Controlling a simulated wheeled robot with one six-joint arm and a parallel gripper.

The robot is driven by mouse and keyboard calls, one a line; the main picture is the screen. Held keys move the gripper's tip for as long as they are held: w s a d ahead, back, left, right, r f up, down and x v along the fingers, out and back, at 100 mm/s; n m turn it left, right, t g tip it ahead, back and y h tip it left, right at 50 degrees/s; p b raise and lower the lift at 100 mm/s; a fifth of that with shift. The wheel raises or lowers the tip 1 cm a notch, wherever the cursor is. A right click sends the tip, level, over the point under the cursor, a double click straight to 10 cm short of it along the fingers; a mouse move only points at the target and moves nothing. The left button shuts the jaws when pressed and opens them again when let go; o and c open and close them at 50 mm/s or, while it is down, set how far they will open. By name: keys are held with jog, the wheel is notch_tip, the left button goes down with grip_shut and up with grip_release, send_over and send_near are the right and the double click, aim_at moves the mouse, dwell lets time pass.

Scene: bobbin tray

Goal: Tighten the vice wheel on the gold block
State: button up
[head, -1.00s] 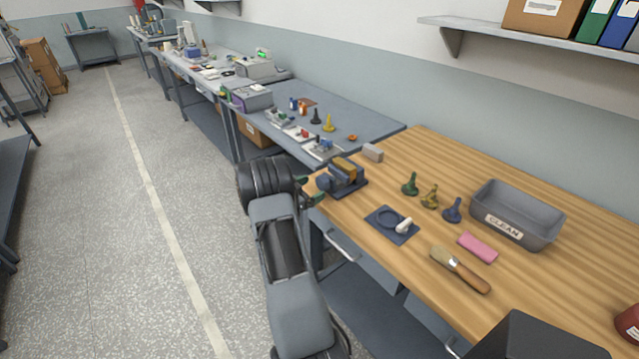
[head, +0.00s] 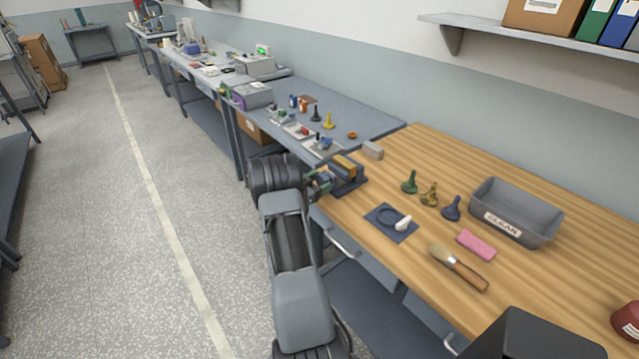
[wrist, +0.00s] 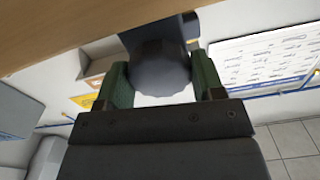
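The vice (head: 345,178), with the gold block (head: 347,165) in it, stands at the left corner of the wooden bench. Its dark grey, round wheel (wrist: 160,72) faces my wrist camera. My gripper (head: 319,183) is at the vice's wheel side, over the bench's edge. In the wrist view my gripper (wrist: 163,80) has its green fingers spread, one on each side of the wheel. Little room shows between fingers and wheel, and I see no clear grip on it. The gold block is hidden from the wrist view.
A grey block (head: 373,150) lies behind the vice. A dark plate (head: 391,223) with a ring and a white piece, several pawn-like pieces (head: 430,196), a brush (head: 458,266), a pink block (head: 476,245) and a CLEAN bin (head: 514,213) are to the right.

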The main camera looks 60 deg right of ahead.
jog(key=c, duration=0.4)
jog(key=m+b, duration=0.1)
jog(key=b, duration=0.2)
jog(key=shift+f, duration=0.4)
jog(key=m+b, duration=0.3)
jog(key=b, duration=0.2)
jog(key=shift+r+m, duration=0.2)
jog(key=shift+m, duration=0.2)
jog(key=shift+r, duration=0.25)
jog(key=o, duration=0.9)
jog(key=shift+a, duration=0.1)
jog(key=b+v, duration=0.1)
jog(key=v, duration=1.2)
jog(key=shift+w+a, duration=0.2)
jog(key=shift+a, duration=0.1)
